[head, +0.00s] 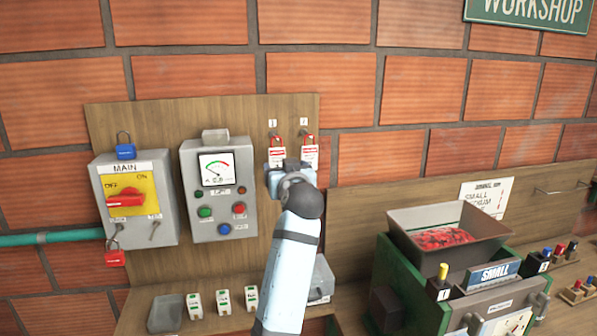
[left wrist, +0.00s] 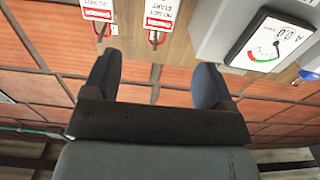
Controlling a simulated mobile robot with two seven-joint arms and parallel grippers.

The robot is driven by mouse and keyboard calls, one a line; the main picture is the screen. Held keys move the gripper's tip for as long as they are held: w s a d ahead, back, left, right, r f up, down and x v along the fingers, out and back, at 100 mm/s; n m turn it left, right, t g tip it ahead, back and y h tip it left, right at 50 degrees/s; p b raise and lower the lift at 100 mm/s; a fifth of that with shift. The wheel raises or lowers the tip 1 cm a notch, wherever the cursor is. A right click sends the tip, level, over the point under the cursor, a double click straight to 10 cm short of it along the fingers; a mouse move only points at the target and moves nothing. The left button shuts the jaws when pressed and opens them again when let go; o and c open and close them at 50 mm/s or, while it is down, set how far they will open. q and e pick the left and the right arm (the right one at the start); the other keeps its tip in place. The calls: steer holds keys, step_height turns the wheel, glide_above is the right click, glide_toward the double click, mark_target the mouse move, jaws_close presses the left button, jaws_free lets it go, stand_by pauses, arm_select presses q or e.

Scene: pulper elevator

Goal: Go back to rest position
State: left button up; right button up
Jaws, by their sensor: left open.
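My left gripper (head: 288,167) is in front of the wooden wall board, just below two tags on hooks. In the left wrist view its two fingers (left wrist: 157,78) are spread apart with nothing between them. The left tag (head: 277,152) and the right tag (head: 311,152) are white and red, each with a red shackle. They also show upside down at the top of the left wrist view as one tag (left wrist: 158,12) and another tag (left wrist: 98,8), beyond the fingertips. My right gripper is in neither view.
Left of my gripper are a meter box (head: 216,218) and a main switch box (head: 118,222) with a blue padlock (head: 125,150) and red padlock (head: 114,256). Below lie a grey tray (head: 166,314) and several small labelled blocks (head: 223,302). A green machine with a hopper (head: 440,212) stands right.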

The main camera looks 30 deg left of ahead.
arm_select(q)
steer(key=s+d+f+m+t+h, duration=0.1)
steer(key=s+d+f+m+h, duration=0.25)
steer(key=f, duration=0.75)
steer(key=s+d+f+m+h, duration=0.25)
steer(key=d+f, duration=0.25)
steer(key=f, duration=0.5)
steer(key=s+d+f+m+t+h, duration=0.15)
steer(key=d+f+m+h, duration=0.25)
steer(key=f, duration=0.7)
steer(key=s+d+f+g+h, duration=0.1)
steer(key=s+d+f+h, duration=0.1)
steer(key=s+f, duration=0.3)
steer(key=s+d+f+m+g+h, duration=0.1)
steer(key=s+d+f, duration=0.4)
steer(key=s, duration=0.6)
steer(key=s+d+f+m+g+h, duration=0.1)
steer(key=s+d+f+h, duration=0.2)
steer(key=s+f, duration=0.4)
steer(key=shift+s+d+f, duration=0.15)
steer(key=shift+s+d, duration=0.1)
steer(key=shift+s, duration=0.5)
steer(key=shift+g, duration=0.25)
steer(key=shift+c, duration=0.3)
